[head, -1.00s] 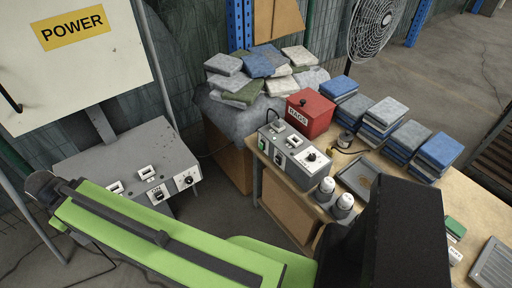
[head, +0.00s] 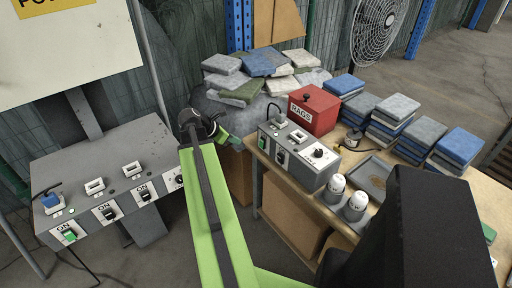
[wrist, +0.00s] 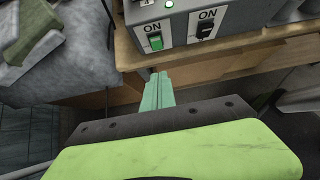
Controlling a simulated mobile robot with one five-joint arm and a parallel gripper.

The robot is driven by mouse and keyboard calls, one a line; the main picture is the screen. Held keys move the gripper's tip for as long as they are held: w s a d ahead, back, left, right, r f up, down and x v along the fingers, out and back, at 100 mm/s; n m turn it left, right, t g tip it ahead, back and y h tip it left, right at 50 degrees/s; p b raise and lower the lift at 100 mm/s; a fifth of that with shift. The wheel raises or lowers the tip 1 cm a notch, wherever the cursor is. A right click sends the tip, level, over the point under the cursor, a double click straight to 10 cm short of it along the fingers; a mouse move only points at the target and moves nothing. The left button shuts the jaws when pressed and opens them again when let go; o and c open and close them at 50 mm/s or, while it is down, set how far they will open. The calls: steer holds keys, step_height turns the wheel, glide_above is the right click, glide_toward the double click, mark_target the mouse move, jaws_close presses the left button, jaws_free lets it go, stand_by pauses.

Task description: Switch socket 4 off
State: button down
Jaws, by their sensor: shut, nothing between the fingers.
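A grey socket box (head: 300,160) stands on the wooden table, with two ON-labelled rocker switches and a dial on its front. In the wrist view its left switch (wrist: 155,42) is green, with a green lamp (wrist: 169,4) above it. The right switch (wrist: 207,28) is dark. Contact is not visible.
A second grey console (head: 125,170) at left has several sockets, a blue plug (head: 50,201) and a green switch (head: 70,235). A red rags box (head: 313,110), white-topped shakers (head: 355,205) and cloth stacks (head: 390,120) occupy the table. A rag heap (head: 260,75) lies behind my gripper.

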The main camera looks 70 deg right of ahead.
steer(key=b, duration=0.8)
glide_toward(261, 146)
steer(key=a+f+x, duration=0.1)
steer(key=x, duration=0.4)
steer(key=shift+s+d+r, duration=0.15)
steer(key=shift+d+r, duration=0.05)
steer(key=shift+d, duration=0.5)
